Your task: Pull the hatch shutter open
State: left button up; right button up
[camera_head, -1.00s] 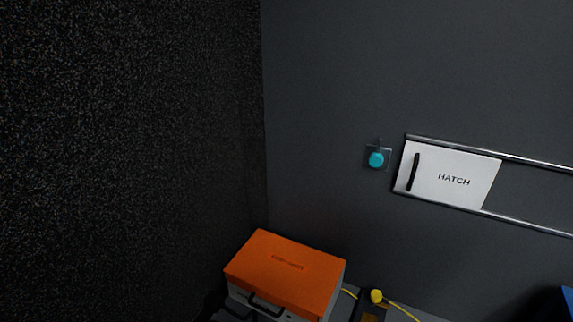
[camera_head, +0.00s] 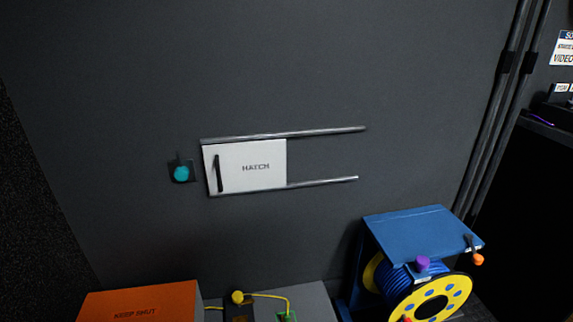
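The hatch shutter (camera_head: 262,178) is a white panel marked HATCH on the dark wall. It sits at the left end of two horizontal metal rails (camera_head: 325,132), one above and one below it. A black upright handle (camera_head: 216,173) is on the panel's left side. To the right of the panel, the space between the rails is dark and bare. Neither of my grippers is in view.
A teal round knob (camera_head: 181,173) is on the wall just left of the shutter. Below are an orange case (camera_head: 140,303) marked KEEP SHUT, a yellow knob (camera_head: 237,297) with a yellow cable, and a blue stand (camera_head: 420,232) with a yellow cable reel (camera_head: 432,297).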

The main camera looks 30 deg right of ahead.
aim_at(257, 166)
jog(key=z, duration=0.75)
